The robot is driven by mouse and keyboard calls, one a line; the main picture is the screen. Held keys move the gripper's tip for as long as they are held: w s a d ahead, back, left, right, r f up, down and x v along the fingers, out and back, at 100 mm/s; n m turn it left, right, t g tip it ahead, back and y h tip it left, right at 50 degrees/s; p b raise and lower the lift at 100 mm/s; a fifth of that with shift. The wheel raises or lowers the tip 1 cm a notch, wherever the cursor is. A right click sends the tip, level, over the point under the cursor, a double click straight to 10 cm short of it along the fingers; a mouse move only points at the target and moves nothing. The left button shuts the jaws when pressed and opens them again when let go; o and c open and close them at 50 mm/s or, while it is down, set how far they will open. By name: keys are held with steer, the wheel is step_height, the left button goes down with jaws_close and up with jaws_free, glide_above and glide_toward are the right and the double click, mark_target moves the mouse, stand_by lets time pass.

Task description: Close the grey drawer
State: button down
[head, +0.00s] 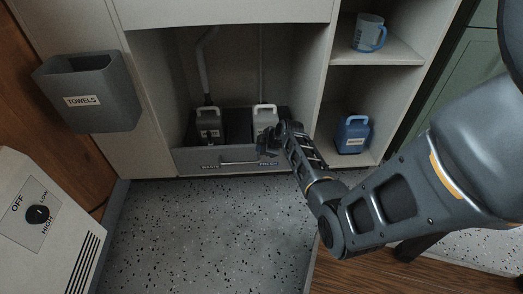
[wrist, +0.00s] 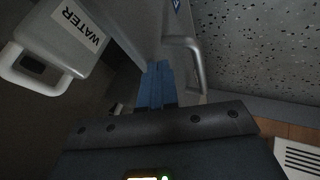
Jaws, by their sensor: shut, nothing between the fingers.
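The grey drawer (head: 190,160) sits low in the open cabinet bay, its front labelled "WASTE" and "FRESH". How far it stands out is hard to tell. Its bar handle (head: 240,162) also shows in the wrist view (wrist: 190,60). Inside stand a grey jug (head: 209,127) at left and a white jug (head: 265,117) at right. My gripper (head: 268,142) is at the right part of the drawer front, beside the handle. In the wrist view its blue fingers (wrist: 157,85) are shut and empty, close to the drawer front; whether they touch is unclear.
A blue jug (head: 352,135) stands on the lower right shelf, with a mug (head: 369,32) above it. A towel bin (head: 88,92) hangs at left. A white heater (head: 40,225) stands at the front left. The speckled floor (head: 210,230) before the drawer is clear.

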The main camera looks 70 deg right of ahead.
steer(key=shift+w+d+r, duration=0.1)
steer(key=shift+w+d, duration=0.15)
steer(key=shift+d, duration=0.3)
steer(key=shift+d, duration=0.1)
